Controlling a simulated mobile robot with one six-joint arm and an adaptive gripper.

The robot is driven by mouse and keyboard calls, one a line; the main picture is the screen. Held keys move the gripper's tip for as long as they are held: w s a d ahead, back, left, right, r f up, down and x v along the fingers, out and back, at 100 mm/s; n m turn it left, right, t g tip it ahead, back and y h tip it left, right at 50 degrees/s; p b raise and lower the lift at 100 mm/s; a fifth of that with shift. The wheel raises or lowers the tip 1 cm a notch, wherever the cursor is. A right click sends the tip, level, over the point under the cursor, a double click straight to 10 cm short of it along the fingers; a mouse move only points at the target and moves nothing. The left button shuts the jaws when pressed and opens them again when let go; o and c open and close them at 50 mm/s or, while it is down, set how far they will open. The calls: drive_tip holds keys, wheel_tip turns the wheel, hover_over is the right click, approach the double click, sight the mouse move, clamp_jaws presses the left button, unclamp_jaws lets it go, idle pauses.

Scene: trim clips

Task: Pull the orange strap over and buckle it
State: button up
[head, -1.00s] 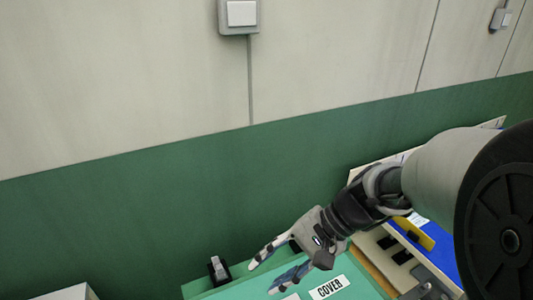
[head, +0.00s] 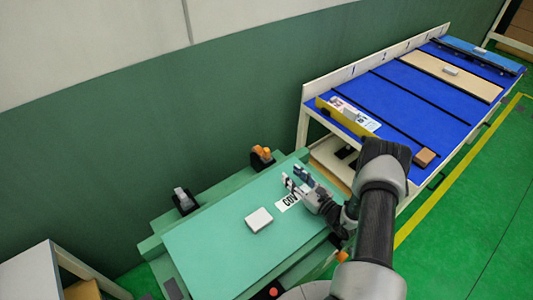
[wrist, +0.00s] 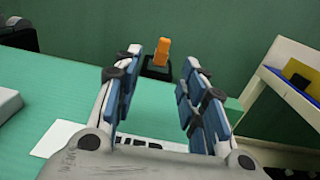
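The orange strap piece (head: 262,153) stands in a dark bracket at the back edge of the green cover (head: 215,245), near the wall. The same orange piece shows upright in the wrist view (wrist: 162,52), seen between my fingertips and beyond them. My gripper (head: 294,176) is over the cover's right part, by the white COVER label (head: 287,204). Its two blue-padded fingers are apart with nothing between them (wrist: 164,75), and they do not touch the strap. A small orange part (head: 341,256) shows at the cover's front right edge, partly hidden by my arm. I cannot make out a buckle.
A white block (head: 259,219) lies on the cover. A dark clip with a grey top (head: 184,199) stands at its back left. A red button (head: 272,292) is at the front.

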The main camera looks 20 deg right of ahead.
sight(268, 153)
drive_tip(key=shift+s+d+f+m+h, duration=0.15)
drive_tip(key=shift+d+f+m+h, duration=0.15)
drive_tip(key=shift+f, duration=0.25)
drive_tip(key=b+x, duration=0.4)
drive_tip(key=x, duration=1.3)
drive_tip(key=shift+b, duration=0.35)
drive_tip(key=shift+c, duration=0.3)
clamp_jaws()
